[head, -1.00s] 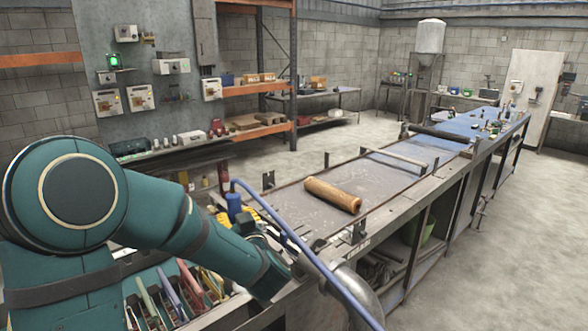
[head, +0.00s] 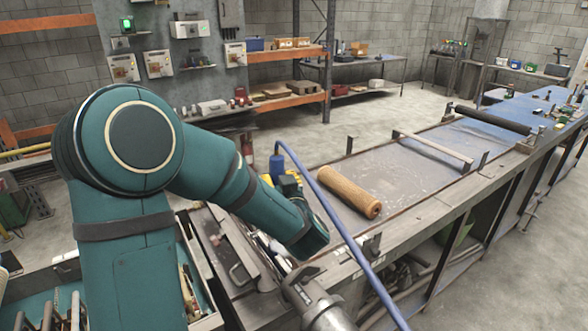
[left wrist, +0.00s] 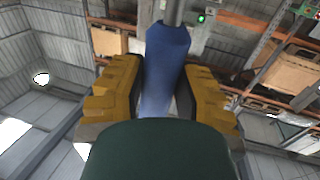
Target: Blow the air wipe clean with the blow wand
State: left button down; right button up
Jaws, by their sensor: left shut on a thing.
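My left gripper (head: 268,180) is shut on the blow wand (head: 276,164), gripping its blue handle above the near end of the bench. In the left wrist view the blue wand body (left wrist: 164,62) stands between the two yellow fingers, with a grey rod coming out of its top. A blue hose (head: 345,230) arcs from near the wand down to the lower right. I cannot single out the air wipe for sure. My right gripper is not in view.
A brown roll (head: 348,192) lies on the long conveyor bench (head: 400,165), right of the wand. A crossbar (head: 432,147) and a dark roller (head: 493,118) span the bench farther back. Tool trays (head: 235,245) lie below my left arm.

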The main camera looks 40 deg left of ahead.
pick_arm(q)
jog(key=shift+w+f, duration=0.1)
jog(key=shift+w, duration=0.1)
jog(key=shift+s+f+b, duration=0.4)
jog(key=shift+f+b, duration=0.3)
jog(key=shift+f, duration=0.05)
jog(key=shift+w+f+b, duration=0.1)
jog(key=shift+f+b, duration=0.75)
jog(key=shift+f, duration=0.5)
jog(key=shift+w, duration=0.15)
